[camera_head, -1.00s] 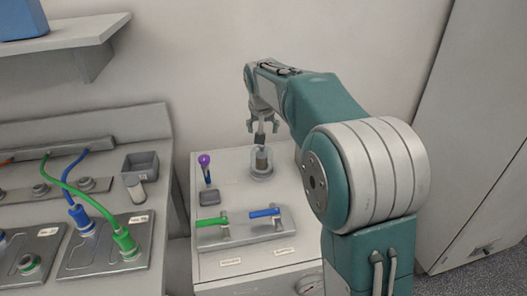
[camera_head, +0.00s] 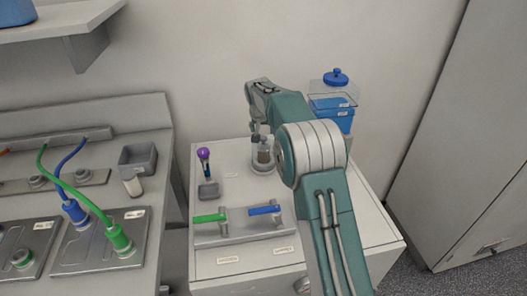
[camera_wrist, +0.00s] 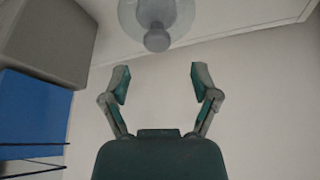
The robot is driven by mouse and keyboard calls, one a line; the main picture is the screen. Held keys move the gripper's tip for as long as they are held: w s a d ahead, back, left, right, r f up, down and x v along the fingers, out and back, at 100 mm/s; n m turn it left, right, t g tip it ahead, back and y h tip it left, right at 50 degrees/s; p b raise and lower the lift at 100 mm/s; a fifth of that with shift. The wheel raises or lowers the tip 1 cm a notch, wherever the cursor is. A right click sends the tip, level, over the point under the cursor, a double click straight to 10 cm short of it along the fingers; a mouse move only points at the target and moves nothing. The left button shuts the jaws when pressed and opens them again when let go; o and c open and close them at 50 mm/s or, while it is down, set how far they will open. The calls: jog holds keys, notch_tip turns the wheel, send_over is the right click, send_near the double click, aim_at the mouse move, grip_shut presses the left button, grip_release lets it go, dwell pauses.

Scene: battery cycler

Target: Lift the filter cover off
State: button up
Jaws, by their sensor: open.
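A clear round cover (camera_head: 263,148) stands on a grey ring on the white cabinet, with something brown inside. I take it as the filter cover. In the wrist view, a clear round body (camera_wrist: 181,14) with a grey knob (camera_wrist: 157,40) shows at the top edge, beyond the fingertips. My gripper (camera_wrist: 157,82) is open, with nothing between its two fingers. In the head view my gripper (camera_head: 257,130) is at the cover's top, partly hidden; I cannot tell whether it touches.
A blue container (camera_head: 331,112) with a clear plate and blue knob (camera_head: 336,77) stands behind my arm. A purple-capped tube (camera_head: 204,157) stands left of the cover. Green (camera_head: 208,218) and blue (camera_head: 264,209) handles are in front.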

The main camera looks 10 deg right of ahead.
aim_at(263, 138)
jog(key=x, duration=0.5)
jog(key=shift+s+f, duration=0.15)
jog(key=shift+s, duration=0.2)
grip_shut()
